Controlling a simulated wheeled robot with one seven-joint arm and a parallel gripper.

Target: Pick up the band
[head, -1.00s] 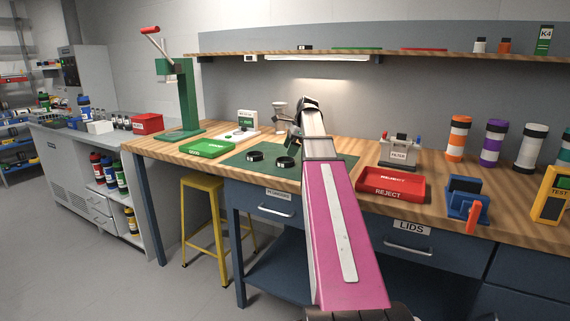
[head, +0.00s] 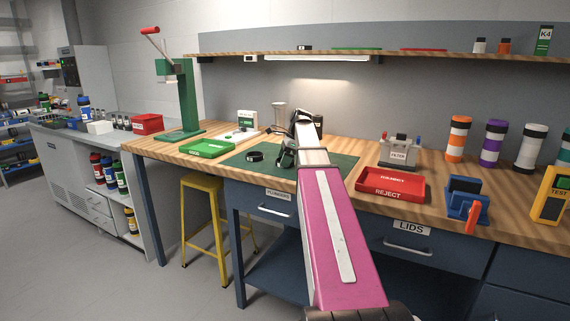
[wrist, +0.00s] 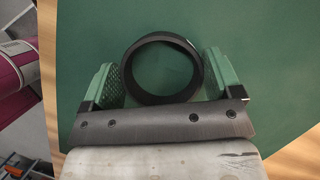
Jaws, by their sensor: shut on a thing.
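A black ring-shaped band (wrist: 128,83) sits between the two green finger pads in the wrist view, over a green mat (wrist: 245,40). My gripper (wrist: 162,78) is shut on it, with one pad at each side of the ring. In the head view my gripper (head: 288,155) is low over the mat, and my arm partly hides it and the held band. I cannot tell whether the band is clear of the mat. A second black band (head: 255,156) lies on the mat to the left of my gripper.
A green tray (head: 207,148) lies to the left and a red reject tray (head: 391,190) to the right. A filter holder (head: 398,152) stands behind the red tray. A green press (head: 181,100) stands at the bench's left end. A shelf (head: 420,60) runs above.

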